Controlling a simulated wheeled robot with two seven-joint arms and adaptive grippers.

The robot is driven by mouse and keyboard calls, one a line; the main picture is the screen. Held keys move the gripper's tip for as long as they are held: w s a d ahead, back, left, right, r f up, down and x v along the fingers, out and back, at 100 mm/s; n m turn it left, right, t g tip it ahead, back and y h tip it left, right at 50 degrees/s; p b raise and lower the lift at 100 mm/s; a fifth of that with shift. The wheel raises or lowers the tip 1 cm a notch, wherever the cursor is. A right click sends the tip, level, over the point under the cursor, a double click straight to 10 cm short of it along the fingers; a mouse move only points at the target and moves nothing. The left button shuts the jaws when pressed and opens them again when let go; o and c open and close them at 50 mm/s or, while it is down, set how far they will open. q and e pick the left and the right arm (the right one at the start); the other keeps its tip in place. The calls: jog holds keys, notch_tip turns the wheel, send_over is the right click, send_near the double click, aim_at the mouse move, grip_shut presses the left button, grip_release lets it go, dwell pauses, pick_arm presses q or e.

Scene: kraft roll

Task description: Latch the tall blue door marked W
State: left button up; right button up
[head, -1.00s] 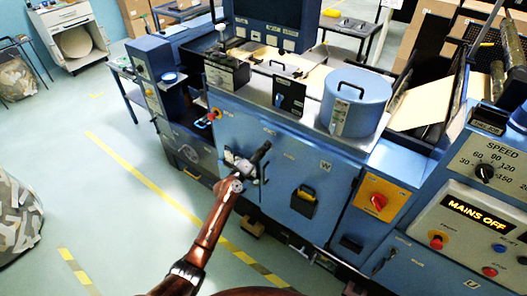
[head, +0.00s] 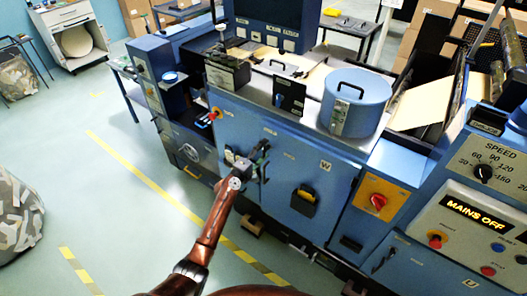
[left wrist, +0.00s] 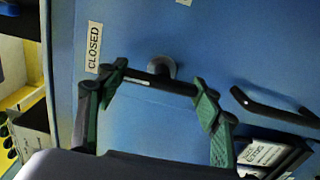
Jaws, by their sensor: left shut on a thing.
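The tall blue door marked W (head: 283,205) is in the middle of the head view and looks flush with the cabinet front. My left gripper (head: 254,165) is at the door's left part. In the left wrist view, the green fingers of my left gripper (left wrist: 160,88) are shut on the black latch lever (left wrist: 157,81), one at each end of it. The lever's round pivot (left wrist: 162,67) shows behind it. A CLOSED label (left wrist: 94,46) sits left of the lever. A black bar handle (left wrist: 275,108) lies to its right, clear of the fingers. My right gripper is not in view.
A blue drum (head: 354,101) stands on the worktop above. A MAINS OFF panel (head: 475,215) is at the right. The floor at the left is mostly free.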

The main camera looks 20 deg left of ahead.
pick_arm(q)
jog(key=shift+a, duration=0.1)
jog(key=o, duration=1.1)
jog(key=shift+o, duration=0.3)
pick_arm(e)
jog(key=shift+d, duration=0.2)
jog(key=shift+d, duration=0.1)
pick_arm(q)
jog(key=shift+s, duration=0.1)
jog(key=v, duration=1.1)
jog(key=shift+s, duration=0.4)
jog(key=shift+a, duration=0.15)
